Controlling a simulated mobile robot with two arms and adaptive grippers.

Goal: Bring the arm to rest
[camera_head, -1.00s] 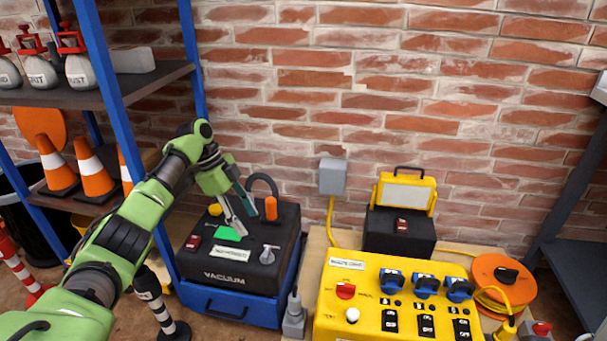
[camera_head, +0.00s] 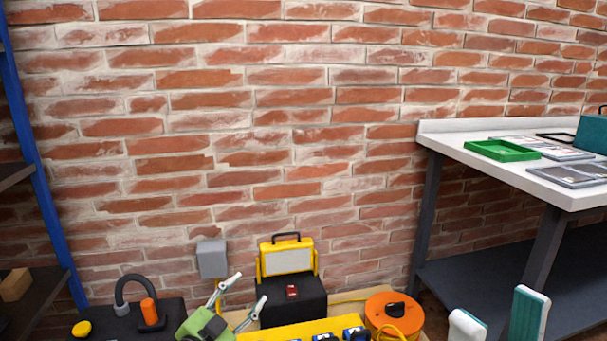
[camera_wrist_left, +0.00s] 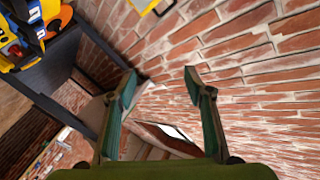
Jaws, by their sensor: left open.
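My left gripper (camera_head: 251,287) is at the bottom of the head view, left of centre. Its green body is cut by the lower edge and its two fingers are spread, with nothing between them. In the left wrist view the same gripper (camera_wrist_left: 160,82) is open and empty, in front of brick wall. My right gripper (camera_head: 497,304) shows at the bottom right as two white and teal fingers standing well apart. Nothing shows between them, and the rest of that arm is out of view.
A black case with a yellow lamp (camera_head: 288,262) and a grey wall box (camera_head: 212,259) are near my left gripper. An orange cable reel (camera_head: 392,318) lies between the grippers. A white-topped bench (camera_head: 470,157) with a green tray (camera_head: 501,149) stands at right.

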